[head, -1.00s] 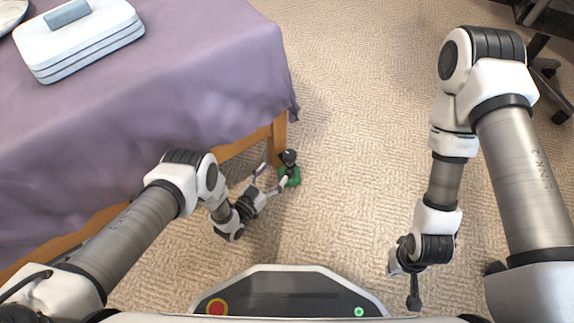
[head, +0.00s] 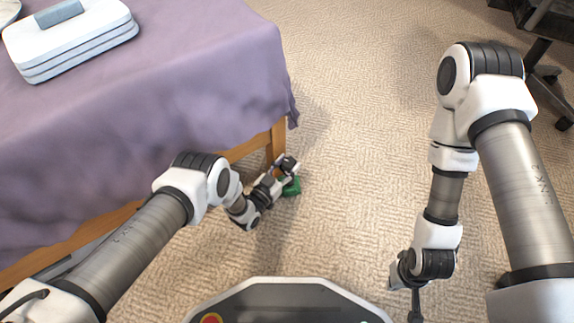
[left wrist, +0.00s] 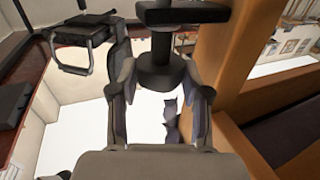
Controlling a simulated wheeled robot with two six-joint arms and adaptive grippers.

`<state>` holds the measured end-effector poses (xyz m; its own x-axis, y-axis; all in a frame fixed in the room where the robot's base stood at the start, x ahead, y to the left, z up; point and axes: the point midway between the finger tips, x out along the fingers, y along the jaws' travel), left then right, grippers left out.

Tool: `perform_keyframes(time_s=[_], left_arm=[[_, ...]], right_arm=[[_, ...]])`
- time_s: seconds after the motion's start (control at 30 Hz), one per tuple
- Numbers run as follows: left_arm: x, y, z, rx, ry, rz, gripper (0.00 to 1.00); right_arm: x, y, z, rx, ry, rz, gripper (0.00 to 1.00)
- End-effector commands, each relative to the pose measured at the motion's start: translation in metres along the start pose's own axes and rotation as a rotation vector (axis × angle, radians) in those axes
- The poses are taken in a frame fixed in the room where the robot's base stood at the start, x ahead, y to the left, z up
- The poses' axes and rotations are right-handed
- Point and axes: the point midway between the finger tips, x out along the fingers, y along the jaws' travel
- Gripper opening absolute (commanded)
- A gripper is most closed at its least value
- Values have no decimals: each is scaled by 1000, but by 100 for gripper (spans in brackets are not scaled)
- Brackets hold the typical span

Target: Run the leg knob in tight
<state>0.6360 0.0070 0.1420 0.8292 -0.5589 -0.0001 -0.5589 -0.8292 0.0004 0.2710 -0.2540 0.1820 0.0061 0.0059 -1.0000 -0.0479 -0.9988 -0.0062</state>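The leg knob is black and stands by the foot of the wooden table leg (head: 279,133). In the left wrist view the knob (left wrist: 160,75) sits between the two fingers of my left gripper (left wrist: 161,90), with a wider black block above it. Both fingers appear to touch its sides. In the head view my left gripper (head: 286,172) is at the knob and covers most of it. A green part (head: 292,187) shows just below the fingers. My right gripper (head: 415,300) hangs low at the front right, away from the leg, seen edge-on.
A table with a purple cloth (head: 150,110) fills the left side and carries a white stacked case (head: 70,40). In the left wrist view the wooden leg (left wrist: 213,60) is close beside the right finger. Carpet (head: 350,150) is clear between the arms. A wheeled chair (head: 545,75) stands at the far right.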

Motion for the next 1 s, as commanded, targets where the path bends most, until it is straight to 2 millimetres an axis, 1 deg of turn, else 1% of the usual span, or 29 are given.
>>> perform_keyframes(time_s=[0.17, 0.27, 0.43, 0.6, 0.73, 0.97, 1.0], left_arm=[[0, 0, 0, 1, 0, 3, 12], [1, -3, 2, 2, 2, 38, 12], [2, -5, 6, 4, 5, 202, 12], [2, -6, 5, 3, 5, 359, 12], [2, -6, 1, 2, 1, 405, 12], [1, -5, 0, 1, 0, 406, 12], [1, -5, 0, 1, 0, 406, 54]], right_arm=[[1, 0, 0, 0, 0, 0, 0], [7, 0, 0, 1, 0, 0, 0], [28, 1, -1, 4, 2, 0, 0], [49, 1, -5, 0, 15, 2, 0], [51, 1, -8, -4, 22, 3, 0], [50, 1, -8, -4, 22, 3, 0], [50, 1, -8, -4, 22, 3, 0]])
